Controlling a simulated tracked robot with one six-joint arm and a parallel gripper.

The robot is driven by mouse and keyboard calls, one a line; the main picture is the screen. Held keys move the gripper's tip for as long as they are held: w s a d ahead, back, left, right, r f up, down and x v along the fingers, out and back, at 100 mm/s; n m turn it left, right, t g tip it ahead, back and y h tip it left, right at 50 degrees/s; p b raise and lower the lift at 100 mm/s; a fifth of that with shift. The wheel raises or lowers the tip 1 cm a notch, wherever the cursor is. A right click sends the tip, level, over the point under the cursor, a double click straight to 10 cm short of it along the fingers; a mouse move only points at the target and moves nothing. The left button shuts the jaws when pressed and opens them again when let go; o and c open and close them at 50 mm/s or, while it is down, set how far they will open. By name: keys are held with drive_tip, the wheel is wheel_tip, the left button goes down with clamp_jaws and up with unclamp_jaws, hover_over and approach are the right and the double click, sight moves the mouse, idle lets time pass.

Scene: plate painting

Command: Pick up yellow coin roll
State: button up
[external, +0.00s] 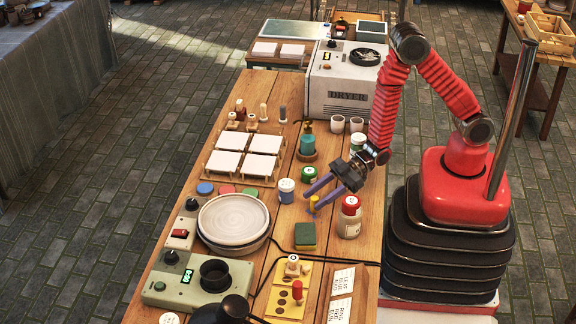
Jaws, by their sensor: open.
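A small yellow upright piece, which looks like the yellow coin roll (313,201), stands on the wooden table right of the middle. My gripper (310,202) reaches over it from the right, with its purple fingers spread and pointing left. The fingertips are right at the yellow piece, and one finger partly covers it. I cannot tell whether the piece is between the fingers or just below them, or whether they touch it.
A red-and-white jar (349,217) stands close to the right of my gripper. A green sponge (305,236) lies in front, and a stack of plates (233,219) is further left.

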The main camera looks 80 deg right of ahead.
drive_tip(key=shift+x, duration=2.55)
drive_tip(key=shift+c, duration=0.3)
drive_tip(key=shift+r, duration=0.1)
clamp_jaws()
